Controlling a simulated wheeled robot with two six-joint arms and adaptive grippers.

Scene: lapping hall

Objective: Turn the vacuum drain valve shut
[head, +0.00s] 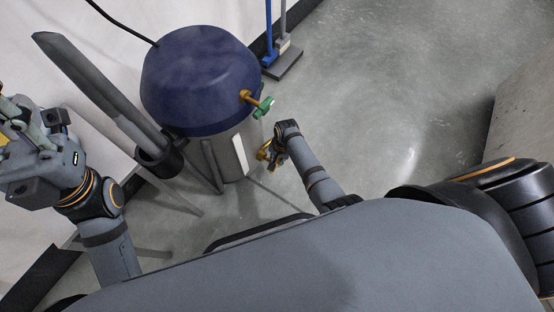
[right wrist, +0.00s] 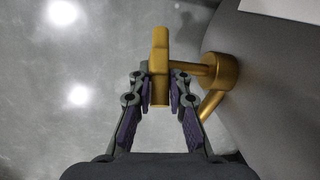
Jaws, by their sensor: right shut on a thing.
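The vacuum (head: 200,75) is a drum with a blue lid and a grey body, standing on the floor left of centre. Its brass drain valve (head: 264,152) sits low on the right side of the body. In the right wrist view, a brass stem comes out of a round brass boss (right wrist: 221,72) and carries a yellow bar handle (right wrist: 160,60). My right gripper (right wrist: 160,95) is shut on this handle, one finger on each side. In the head view the right gripper (head: 270,153) is small and partly hides the valve. My left gripper (head: 18,125) is raised at the left edge, partly cut off, away from the vacuum.
A second valve with a green handle (head: 265,107) sticks out higher up, under the blue lid. A grey hose or tube (head: 95,85) leans left of the drum. A blue-handled tool (head: 270,40) stands behind. Open floor (head: 390,80) lies to the right.

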